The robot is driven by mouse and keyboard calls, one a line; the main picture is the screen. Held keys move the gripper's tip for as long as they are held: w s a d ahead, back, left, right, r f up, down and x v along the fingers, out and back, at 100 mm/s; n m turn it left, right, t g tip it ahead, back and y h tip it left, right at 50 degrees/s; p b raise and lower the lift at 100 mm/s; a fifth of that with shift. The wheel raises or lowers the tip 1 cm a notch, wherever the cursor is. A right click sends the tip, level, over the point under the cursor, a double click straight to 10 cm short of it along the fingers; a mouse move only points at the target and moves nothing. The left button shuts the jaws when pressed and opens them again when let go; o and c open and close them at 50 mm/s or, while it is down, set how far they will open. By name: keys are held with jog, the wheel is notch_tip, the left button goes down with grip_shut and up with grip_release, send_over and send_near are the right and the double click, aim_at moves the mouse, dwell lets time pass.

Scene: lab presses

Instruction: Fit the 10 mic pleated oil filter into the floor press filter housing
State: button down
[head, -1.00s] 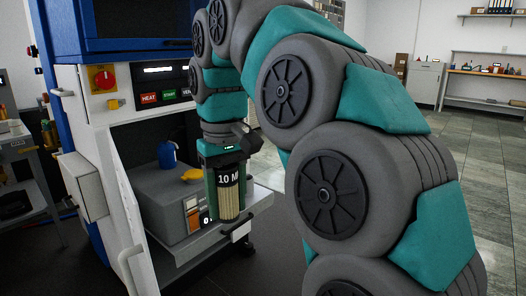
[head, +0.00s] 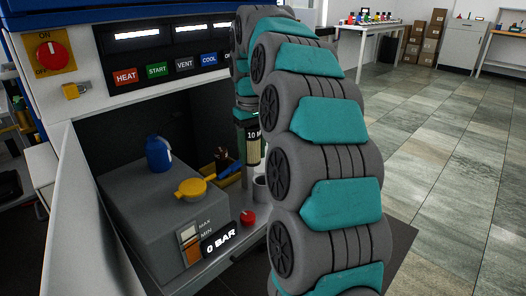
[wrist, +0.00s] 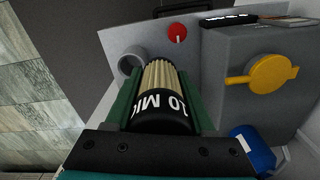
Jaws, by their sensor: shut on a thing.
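The 10 mic oil filter, with a black "10 MIC" band and cream pleats, is in my gripper in the wrist view (wrist: 163,85). The filter (wrist: 160,74) sits between the two green fingers, which are shut on it. In the head view the filter (head: 254,152) hangs upright and is partly hidden by my arm. An open grey round cup, seemingly the filter housing (head: 260,188), stands below it, beside the power unit. In the wrist view the housing (wrist: 128,62) is just left of the filter's far end, apart from it. Its inside is hard to see.
A red knob (head: 248,217) is in front of the housing. The open white door (head: 75,215) bounds the left. A yellow bin (head: 225,168) stands behind.

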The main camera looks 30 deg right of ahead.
jog(key=w+d+f+b, duration=0.1)
jog(key=w+d+f, duration=0.4)
jog(key=f, duration=0.5)
jog(key=shift+d, duration=0.35)
jog(key=shift+f+b, duration=0.3)
jog(key=shift+f, duration=0.5)
dwell(1.1)
jog(key=shift+c, duration=0.8)
grip_release()
jog(key=shift+r, duration=0.1)
notch_tip(320, 180, up, 8)
